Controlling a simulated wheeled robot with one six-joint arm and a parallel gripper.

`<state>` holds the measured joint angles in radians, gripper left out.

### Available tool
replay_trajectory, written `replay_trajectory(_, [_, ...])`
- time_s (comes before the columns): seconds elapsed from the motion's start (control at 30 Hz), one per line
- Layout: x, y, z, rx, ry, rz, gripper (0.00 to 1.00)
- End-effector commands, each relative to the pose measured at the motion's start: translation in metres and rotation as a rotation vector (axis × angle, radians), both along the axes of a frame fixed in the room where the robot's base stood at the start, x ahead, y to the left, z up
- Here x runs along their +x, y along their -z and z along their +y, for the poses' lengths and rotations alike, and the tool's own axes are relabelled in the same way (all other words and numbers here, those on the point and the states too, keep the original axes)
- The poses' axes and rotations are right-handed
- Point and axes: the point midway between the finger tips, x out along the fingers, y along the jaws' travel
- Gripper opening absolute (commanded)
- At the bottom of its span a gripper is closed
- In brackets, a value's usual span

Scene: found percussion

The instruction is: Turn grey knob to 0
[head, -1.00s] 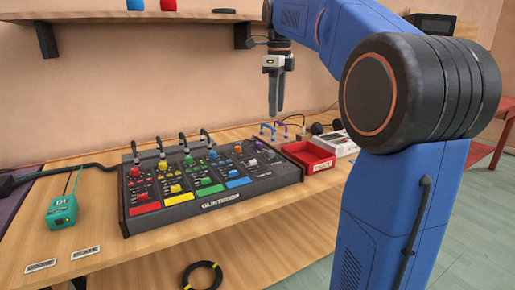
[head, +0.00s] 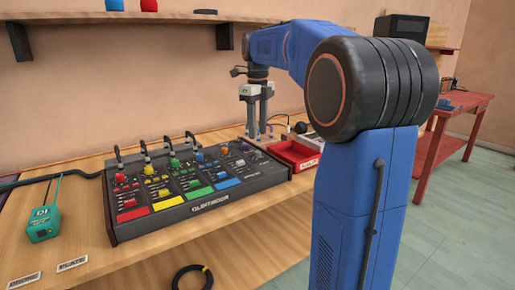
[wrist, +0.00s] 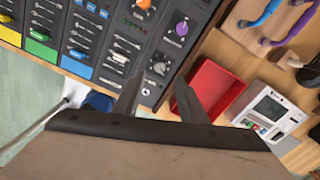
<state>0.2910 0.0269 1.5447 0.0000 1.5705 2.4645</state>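The grey knob (wrist: 158,67) is a pale round knob near the right edge of the mixer panel (wrist: 125,45). In the wrist view it shows between and just beyond my fingertips. It is small in the head view (head: 240,162), and its pointer setting is too small to read. My gripper (wrist: 159,80) is open and empty, with two dark fingers apart. In the head view my gripper (head: 257,136) points down at the panel's back right. No contact with the knob is visible.
A purple knob (wrist: 181,28) and an orange knob (wrist: 144,4) are near the grey one. A red tray (head: 294,154) stands right of the mixer. Hooked blue and purple parts (wrist: 263,12) stand behind it. A teal box (head: 43,222) is at left.

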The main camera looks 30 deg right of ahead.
Motion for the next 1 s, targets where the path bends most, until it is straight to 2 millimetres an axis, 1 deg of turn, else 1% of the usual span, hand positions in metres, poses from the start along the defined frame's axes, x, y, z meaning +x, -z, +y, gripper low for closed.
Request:
replay_trajectory(0.03, [-0.001, 0.009, 0.0, 0.0, 0.0, 0.002, 0.38])
replay_trajectory(0.2, [-0.001, 0.038, 0.0, 0.001, 0.0, 0.001, 0.38])
replay_trajectory(0.4, [0.0, 0.062, 0.0, 0.0, 0.0, 0.0, 0.38])
replay_trajectory(0.6, [0.0, 0.072, 0.0, 0.0, -0.001, 0.0, 0.38])
replay_trajectory(0.87, [0.0, 0.073, 0.0, 0.0, -0.001, 0.0, 0.38])
replay_trajectory(0.97, [0.0, 0.073, 0.0, 0.0, -0.001, 0.0, 0.17])
replay_trajectory(1.0, [0.0, 0.073, 0.0, 0.0, -0.001, 0.0, 0.07])
